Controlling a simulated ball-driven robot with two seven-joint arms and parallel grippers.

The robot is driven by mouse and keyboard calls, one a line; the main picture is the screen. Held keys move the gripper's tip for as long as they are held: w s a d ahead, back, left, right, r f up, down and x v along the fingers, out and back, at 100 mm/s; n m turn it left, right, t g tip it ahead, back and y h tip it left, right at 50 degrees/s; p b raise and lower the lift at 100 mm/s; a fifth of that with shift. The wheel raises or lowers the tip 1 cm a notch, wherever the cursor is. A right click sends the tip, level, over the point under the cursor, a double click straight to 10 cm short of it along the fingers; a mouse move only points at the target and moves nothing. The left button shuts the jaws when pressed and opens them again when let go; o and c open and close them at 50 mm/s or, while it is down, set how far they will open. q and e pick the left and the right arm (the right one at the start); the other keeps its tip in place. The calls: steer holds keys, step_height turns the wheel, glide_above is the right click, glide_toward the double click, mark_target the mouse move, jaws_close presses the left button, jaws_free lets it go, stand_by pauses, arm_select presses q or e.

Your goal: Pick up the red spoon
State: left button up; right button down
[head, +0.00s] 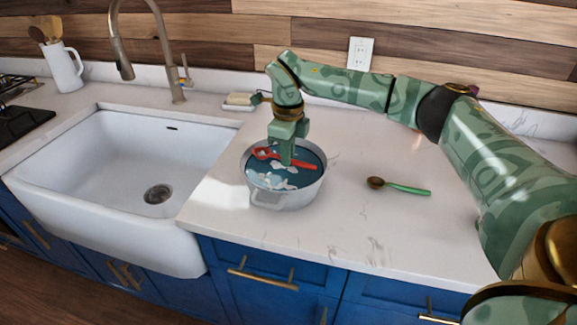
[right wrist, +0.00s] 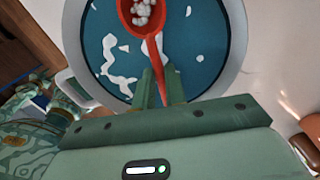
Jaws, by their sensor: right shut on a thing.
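The red spoon (head: 302,163) is at the pot's opening, its bowl to the left and its handle to the right. In the right wrist view the spoon (right wrist: 141,14) holds small white bits in its bowl. My right gripper (head: 286,158) points down over the pot and is shut on the spoon's handle; its fingers (right wrist: 159,88) show on both sides of the handle. The light grey pot (head: 285,199) holds blue liquid with white patches. I cannot tell whether the spoon touches the liquid. My left gripper is not in view.
A green-handled spoon with a brown bowl (head: 408,188) lies on the counter right of the pot. A white sink (head: 110,160) with a tall faucet (head: 164,50) is at left. A soap dish (head: 240,101) sits behind the pot. The counter's front (head: 330,240) is clear.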

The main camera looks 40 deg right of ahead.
steer(key=r+p, duration=0.4)
steer(key=r, duration=0.4)
steer(key=shift+s+r, duration=0.2)
steer(key=shift+f, duration=0.1)
steer(key=shift+f, duration=0.1)
